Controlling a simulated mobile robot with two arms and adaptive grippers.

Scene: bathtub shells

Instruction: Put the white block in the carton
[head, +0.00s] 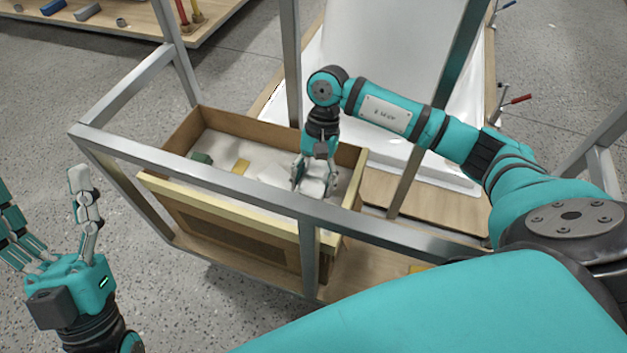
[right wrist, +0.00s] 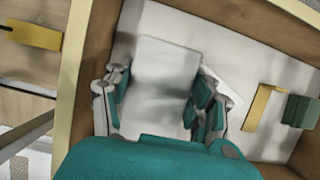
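The white block (right wrist: 165,75) lies between the fingers of my right gripper (right wrist: 160,100) in the right wrist view, with finger pads close against both sides. In the head view the right gripper (head: 315,182) points down inside the brown carton (head: 215,225), at its right end, and the white block (head: 311,187) shows partly between the fingers. Whether the block rests on the carton's floor cannot be told. My left gripper (head: 52,225) is open and empty at the lower left, outside the frame and carton.
A yellow piece (head: 241,167) and a dark green block (head: 201,158) lie in the carton. Another pale item (right wrist: 222,90) shows beside the right fingers. A grey metal frame (head: 210,175) surrounds the carton, its front bar crossing before it. A white tub shell (head: 375,60) stands behind.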

